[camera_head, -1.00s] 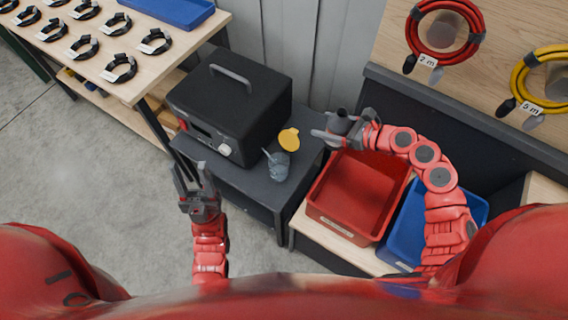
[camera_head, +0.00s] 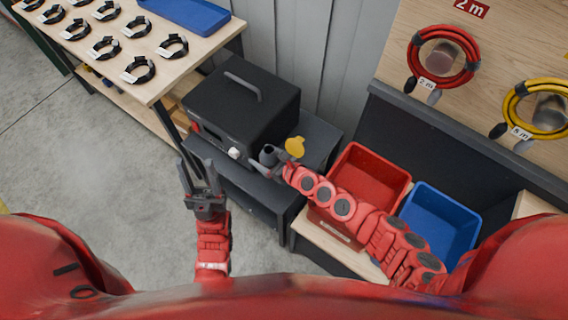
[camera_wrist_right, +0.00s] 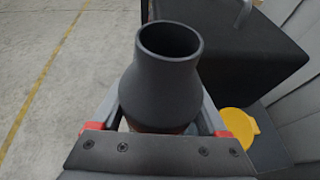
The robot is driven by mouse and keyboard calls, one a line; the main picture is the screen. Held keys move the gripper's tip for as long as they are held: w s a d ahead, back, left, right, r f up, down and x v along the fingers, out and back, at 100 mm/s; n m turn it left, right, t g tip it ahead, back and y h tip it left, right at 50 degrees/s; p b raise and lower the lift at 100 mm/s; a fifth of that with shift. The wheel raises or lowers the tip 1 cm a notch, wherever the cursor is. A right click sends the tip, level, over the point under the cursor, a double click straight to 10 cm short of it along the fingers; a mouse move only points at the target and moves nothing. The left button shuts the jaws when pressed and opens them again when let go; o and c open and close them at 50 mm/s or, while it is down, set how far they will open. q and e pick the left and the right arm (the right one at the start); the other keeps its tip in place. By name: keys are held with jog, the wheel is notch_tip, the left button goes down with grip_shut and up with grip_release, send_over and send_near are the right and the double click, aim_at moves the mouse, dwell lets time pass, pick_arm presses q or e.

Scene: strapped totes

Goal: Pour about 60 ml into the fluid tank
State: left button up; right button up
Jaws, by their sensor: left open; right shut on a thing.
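My right gripper (camera_head: 279,163) is shut on a dark bottle (camera_head: 268,155) with an open neck, above the dark stand. In the right wrist view the bottle (camera_wrist_right: 165,85) sits between the fingers, mouth facing up, with no stream visible. A yellow round cap (camera_head: 295,147) is just beyond the gripper; it also shows in the right wrist view (camera_wrist_right: 240,128). The small translucent vessel that stood in front of the cap, likely the fluid tank, is now mostly hidden by the bottle and gripper. My left gripper (camera_head: 201,178) is open and empty, left of the stand.
A black box-shaped machine (camera_head: 240,105) with a handle stands on the dark stand (camera_head: 318,135). Red (camera_head: 370,170) and blue (camera_head: 440,222) totes are at the right. A table (camera_head: 120,75) with several coiled straps is at the upper left. Floor is clear at the left.

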jog(key=shift+s+a+r+p, duration=0.15)
jog(key=shift+a+r+p, duration=0.1)
jog(key=shift+a, duration=0.4)
jog(key=shift+s+a+r+p, duration=0.1)
jog(key=shift+s+a+r, duration=0.15)
jog(key=shift+a, duration=0.45)
jog(key=shift+s+a+r+p, duration=0.1)
jog(key=shift+a+r+p, duration=0.15)
jog(key=shift+a, duration=0.4)
